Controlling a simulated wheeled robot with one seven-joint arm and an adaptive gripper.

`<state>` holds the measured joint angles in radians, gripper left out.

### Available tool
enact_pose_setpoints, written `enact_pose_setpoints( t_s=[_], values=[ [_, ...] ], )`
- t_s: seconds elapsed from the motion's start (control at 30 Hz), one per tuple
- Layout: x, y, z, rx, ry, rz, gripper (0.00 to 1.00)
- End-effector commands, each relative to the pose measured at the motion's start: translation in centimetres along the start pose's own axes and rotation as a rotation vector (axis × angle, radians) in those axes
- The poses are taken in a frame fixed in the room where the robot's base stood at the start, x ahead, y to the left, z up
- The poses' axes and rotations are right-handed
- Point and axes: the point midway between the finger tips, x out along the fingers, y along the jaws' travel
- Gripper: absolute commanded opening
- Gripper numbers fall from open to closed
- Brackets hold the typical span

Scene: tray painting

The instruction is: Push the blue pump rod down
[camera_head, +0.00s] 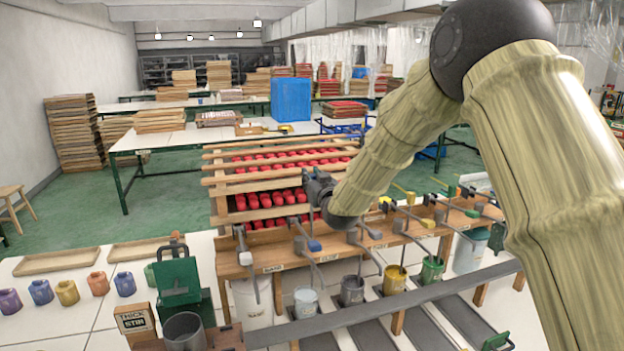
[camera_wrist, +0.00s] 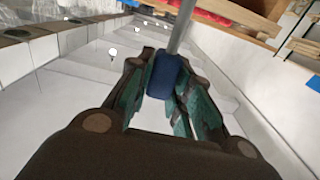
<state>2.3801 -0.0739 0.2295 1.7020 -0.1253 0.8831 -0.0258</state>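The blue grip of the pump rod (camera_wrist: 166,76) sits between my gripper's fingers in the wrist view, with a grey rod running up from it. My gripper (camera_wrist: 165,90) has a green-sided finger against each side of the blue grip and appears shut on it. In the head view my gripper (camera_head: 316,184) is at the end of my arm, above the wooden pump bench (camera_head: 268,256). The held grip cannot be made out there. A blue handle part (camera_head: 314,246) shows below my gripper at the bench.
Paint pots, including a grey one (camera_head: 352,290) and a green one (camera_head: 432,270), stand below the bench. A green stand (camera_head: 178,280) is at the left front. A rack of red pots (camera_head: 275,200) stands behind.

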Motion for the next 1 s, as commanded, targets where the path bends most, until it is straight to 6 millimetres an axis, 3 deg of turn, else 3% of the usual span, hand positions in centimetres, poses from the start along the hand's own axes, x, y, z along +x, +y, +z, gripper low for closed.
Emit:
enact_pose_setpoints(
  t_s=[0.37,1.0],
  values=[
    [0.0,0.1,0.9,0.0,0.0,0.001,0.0],
    [0.0,0.1,7.6,0.0,-0.001,0.001,0.0]
  ],
)
